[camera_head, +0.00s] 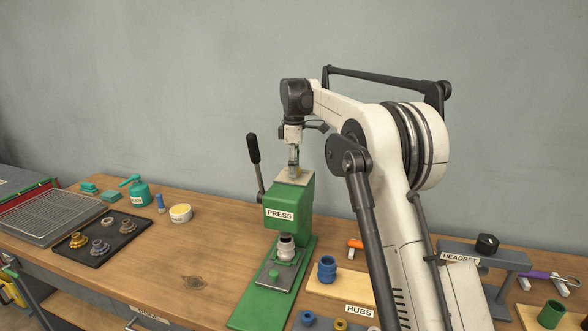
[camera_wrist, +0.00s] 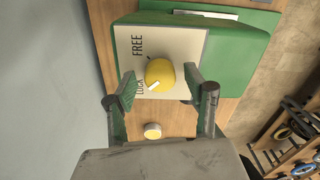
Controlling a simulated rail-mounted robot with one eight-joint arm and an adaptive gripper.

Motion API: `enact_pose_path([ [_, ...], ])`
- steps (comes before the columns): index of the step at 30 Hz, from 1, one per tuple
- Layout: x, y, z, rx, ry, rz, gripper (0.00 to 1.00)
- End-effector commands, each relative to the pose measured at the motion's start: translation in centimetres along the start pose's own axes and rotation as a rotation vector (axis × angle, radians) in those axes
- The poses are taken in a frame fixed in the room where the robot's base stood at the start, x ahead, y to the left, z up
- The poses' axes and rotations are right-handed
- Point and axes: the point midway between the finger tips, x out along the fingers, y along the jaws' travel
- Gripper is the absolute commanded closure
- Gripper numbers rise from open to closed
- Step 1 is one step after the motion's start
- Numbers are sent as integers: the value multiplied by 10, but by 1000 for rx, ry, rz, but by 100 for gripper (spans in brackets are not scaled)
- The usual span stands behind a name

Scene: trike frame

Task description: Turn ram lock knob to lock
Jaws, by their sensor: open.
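The ram lock knob (camera_wrist: 160,72) is round and yellow with a white pointer bar, on a pale plate (camera_wrist: 180,45) on top of the green press (camera_head: 289,205). The plate reads FREE and LOCK. The pointer bar points to the lower left in the wrist view, near the word LOCK, which is partly covered. My gripper (camera_wrist: 158,77) is open, with one finger on each side of the knob. Gaps show between fingers and knob. In the head view my gripper (camera_head: 294,165) points down over the press top, and the knob is mostly hidden there.
The press lever (camera_head: 254,150) stands up left of the press. A blue hub (camera_head: 327,268) sits on a wooden block to the right. A dark tray (camera_head: 100,240) with several gears and a round yellow-and-white tin (camera_head: 180,213) are on the left.

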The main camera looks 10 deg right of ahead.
Motion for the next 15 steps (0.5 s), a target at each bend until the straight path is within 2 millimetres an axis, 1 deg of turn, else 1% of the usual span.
enact_pose_path([
  [5, -28, 0, 0, 0, 0, 0, 51],
  [9, -56, 0, 0, 0, 0, 0, 51],
  [15, -89, 0, 0, 0, 0, 0, 51],
])
